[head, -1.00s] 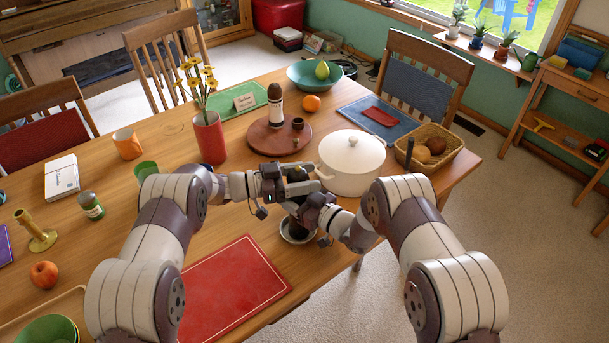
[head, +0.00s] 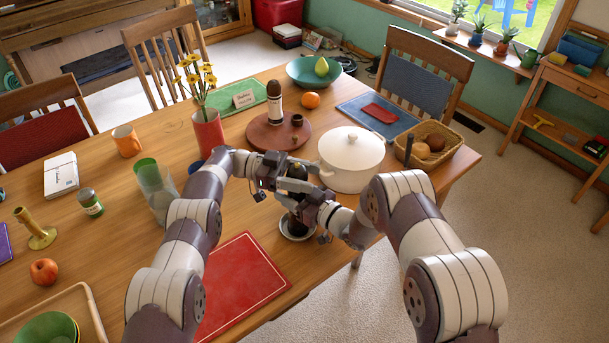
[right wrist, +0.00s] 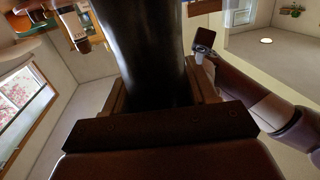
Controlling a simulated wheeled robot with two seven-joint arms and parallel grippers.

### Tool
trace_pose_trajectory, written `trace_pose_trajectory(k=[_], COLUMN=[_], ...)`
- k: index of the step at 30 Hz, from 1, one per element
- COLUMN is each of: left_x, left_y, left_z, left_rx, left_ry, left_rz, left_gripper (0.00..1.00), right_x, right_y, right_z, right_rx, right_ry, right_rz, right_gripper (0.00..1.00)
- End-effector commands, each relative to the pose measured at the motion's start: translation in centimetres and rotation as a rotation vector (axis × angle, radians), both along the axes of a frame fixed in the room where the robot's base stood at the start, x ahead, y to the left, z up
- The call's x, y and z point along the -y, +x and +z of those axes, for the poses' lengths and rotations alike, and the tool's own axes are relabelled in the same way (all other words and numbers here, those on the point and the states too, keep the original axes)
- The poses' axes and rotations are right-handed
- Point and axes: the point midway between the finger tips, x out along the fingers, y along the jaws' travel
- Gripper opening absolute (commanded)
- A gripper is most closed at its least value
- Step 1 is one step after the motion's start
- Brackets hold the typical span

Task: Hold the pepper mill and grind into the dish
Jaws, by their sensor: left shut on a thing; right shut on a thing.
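The dark pepper mill (head: 297,222) stands upright over a small pale dish (head: 284,236) near the table's front edge. My right gripper (head: 308,210) is shut around the mill's body. In the right wrist view the mill (right wrist: 146,50) is a thick dark column between the fingers of my right gripper (right wrist: 160,95). My left gripper (head: 293,186) is shut on the upper part of the mill, above the right one. The grippers hide much of the mill, and the dish's contents are hidden.
A white lidded pot (head: 350,165) stands close to the right of the grippers. A red board (head: 235,285) lies in front on the left. A round wooden tray (head: 262,138) with a bottle is behind. A clear glass (head: 158,198) stands near my left arm.

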Motion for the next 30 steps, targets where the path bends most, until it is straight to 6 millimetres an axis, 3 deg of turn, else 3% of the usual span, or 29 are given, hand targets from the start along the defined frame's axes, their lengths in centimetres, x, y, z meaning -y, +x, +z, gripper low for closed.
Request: trace_pose_trajectory(k=[9,10,11,12,22,30], left_x=[0.0,0.0,0.0,0.0,0.0,0.0], left_y=[0.0,0.0,0.0,0.0,0.0,0.0], left_z=[0.1,0.1,0.1,0.1,0.9,7.0], left_rx=[0.003,0.003,0.003,0.002,0.003,0.004], left_ry=[-0.001,-0.001,-0.001,-0.001,0.000,0.000], left_rz=[-0.001,-0.001,-0.001,-0.001,-0.001,0.000], left_gripper=[0.28,0.69,0.78,0.81,0.81,0.81], right_x=[0.0,0.0,0.0,0.0,0.0,0.0], right_y=[0.0,0.0,0.0,0.0,0.0,0.0], right_z=[-0.1,-0.1,-0.1,-0.1,-0.1,-0.1], right_rx=[-0.003,-0.003,-0.003,-0.003,-0.003,-0.003], right_ry=[-0.003,-0.003,-0.003,-0.002,-0.002,-0.002], right_rz=[0.000,0.000,0.000,0.000,-0.001,-0.001], right_gripper=[0.13,0.13,0.13,0.13,0.13,0.13])
